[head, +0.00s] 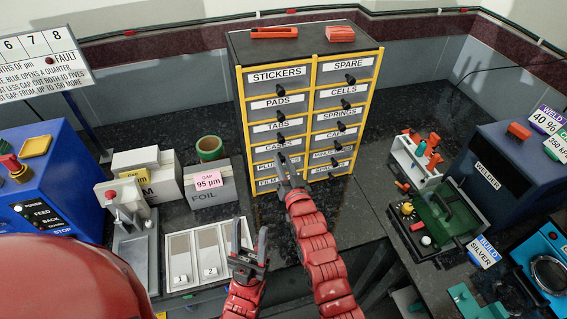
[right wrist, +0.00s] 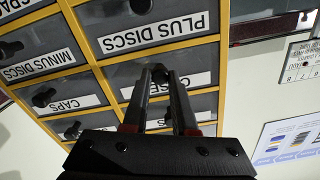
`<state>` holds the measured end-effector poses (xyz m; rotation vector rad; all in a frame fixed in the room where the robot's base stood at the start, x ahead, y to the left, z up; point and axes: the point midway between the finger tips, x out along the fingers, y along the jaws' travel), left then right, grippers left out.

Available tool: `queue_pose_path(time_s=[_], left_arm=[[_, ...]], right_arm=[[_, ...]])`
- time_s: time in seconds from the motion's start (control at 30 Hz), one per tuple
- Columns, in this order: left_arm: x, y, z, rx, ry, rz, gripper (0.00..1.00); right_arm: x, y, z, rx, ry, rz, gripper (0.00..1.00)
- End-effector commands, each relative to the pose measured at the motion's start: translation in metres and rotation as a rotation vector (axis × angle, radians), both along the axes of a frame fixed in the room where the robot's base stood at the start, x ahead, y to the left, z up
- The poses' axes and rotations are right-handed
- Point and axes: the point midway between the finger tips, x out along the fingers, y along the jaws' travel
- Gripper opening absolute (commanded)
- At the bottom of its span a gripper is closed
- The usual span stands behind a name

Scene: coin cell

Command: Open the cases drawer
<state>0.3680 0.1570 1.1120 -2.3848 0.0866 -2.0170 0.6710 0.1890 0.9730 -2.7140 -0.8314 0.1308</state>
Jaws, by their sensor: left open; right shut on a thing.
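The cases drawer (head: 263,149) is in the left column of a yellow-framed grey drawer cabinet (head: 308,42), below the tabs drawer and above the plus discs drawer. It looks flush with its neighbours. In the right wrist view, which is upside down, its label (right wrist: 196,80) is partly hidden by a finger. My right gripper (head: 284,163) reaches the cabinet front; in the right wrist view (right wrist: 159,80) its fingers are shut on the dark knob (right wrist: 159,72) of the cases drawer. My left gripper (head: 250,240) is open and empty above the counter's front, apart from the cabinet.
A foil box (head: 210,192) with a pink tag and a green roll (head: 209,148) stand left of the cabinet. A white tray (head: 196,254) lies near my left gripper. A blue welder (head: 500,170) and a tool rack (head: 415,160) stand right. Dark counter before the cabinet is clear.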

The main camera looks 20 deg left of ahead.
Motion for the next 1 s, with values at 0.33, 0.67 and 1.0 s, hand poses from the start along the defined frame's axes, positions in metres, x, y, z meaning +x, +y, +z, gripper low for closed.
queue_pose_path(time_s=[0.33, 0.67, 1.0], left_arm=[[0.000, 0.000, 0.000, 0.000, 0.000, 0.000, 0.50], [0.000, 0.000, 0.000, 0.000, 0.000, 0.000, 0.50], [0.000, 0.000, -0.013, 0.000, 0.000, 0.000, 0.50]], right_arm=[[0.000, 0.000, 0.000, -0.001, 0.001, 0.000, 0.00], [0.000, 0.000, -0.001, -0.001, 0.001, 0.000, 0.00], [-0.034, -0.023, -0.005, -0.001, 0.002, 0.001, 0.00]])
